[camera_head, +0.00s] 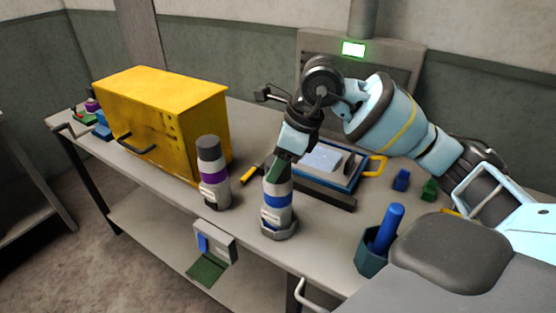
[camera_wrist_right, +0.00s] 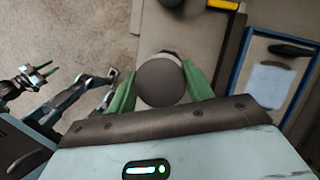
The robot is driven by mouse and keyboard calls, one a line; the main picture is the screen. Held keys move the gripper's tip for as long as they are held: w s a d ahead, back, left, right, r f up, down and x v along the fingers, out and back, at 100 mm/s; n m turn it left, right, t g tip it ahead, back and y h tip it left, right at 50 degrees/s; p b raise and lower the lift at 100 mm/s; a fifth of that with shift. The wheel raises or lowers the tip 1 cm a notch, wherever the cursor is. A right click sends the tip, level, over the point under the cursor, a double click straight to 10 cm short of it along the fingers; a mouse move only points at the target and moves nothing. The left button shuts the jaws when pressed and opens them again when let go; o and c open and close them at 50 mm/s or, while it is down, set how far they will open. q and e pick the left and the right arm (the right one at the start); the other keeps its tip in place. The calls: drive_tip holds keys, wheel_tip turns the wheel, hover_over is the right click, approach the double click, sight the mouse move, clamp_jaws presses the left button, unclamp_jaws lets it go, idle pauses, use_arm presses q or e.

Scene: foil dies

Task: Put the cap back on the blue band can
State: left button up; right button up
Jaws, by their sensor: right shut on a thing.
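The blue band can (camera_head: 277,205) stands upright in a grey holder (camera_head: 278,231) near the bench's front edge. My right gripper (camera_head: 281,168) is directly above it, pointing down at its top. In the right wrist view its green fingers (camera_wrist_right: 160,88) are shut on the round dark grey cap (camera_wrist_right: 160,80). The cap is over the can, largely hidden by the fingers in the head view; I cannot tell whether it is seated. My left gripper (camera_wrist_right: 43,71) shows at the left of the wrist view, its green fingers apart and empty.
A purple band can (camera_head: 213,176) with a dark cap stands to the left, before a yellow cabinet (camera_head: 165,115). A blue-edged tray (camera_head: 343,180) lies behind the gripper. A dark cup (camera_head: 370,255) with a blue handle stands right, with small blue and green blocks (camera_head: 401,180) beyond.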

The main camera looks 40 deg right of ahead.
drive_tip(key=o, duration=1.5)
drive_tip(key=shift+r, duration=0.1)
drive_tip(key=shift+r+p, duration=0.4)
drive_tip(key=shift+r, duration=0.25)
drive_tip(key=shift+r+p, duration=1.35)
drive_tip(key=shift+r, duration=1.5)
use_arm(q)
drive_tip(key=w+r+t, duration=0.1)
drive_tip(key=w+r, duration=0.3)
drive_tip(key=r, duration=0.1)
drive_tip(key=shift+w+r, duration=0.15)
drive_tip(key=shift+r, duration=0.2)
use_arm(e)
drive_tip(key=shift+f, duration=0.1)
drive_tip(key=c, duration=0.3)
use_arm(q)
drive_tip(key=shift+f, duration=0.15)
use_arm(e)
clamp_jaws()
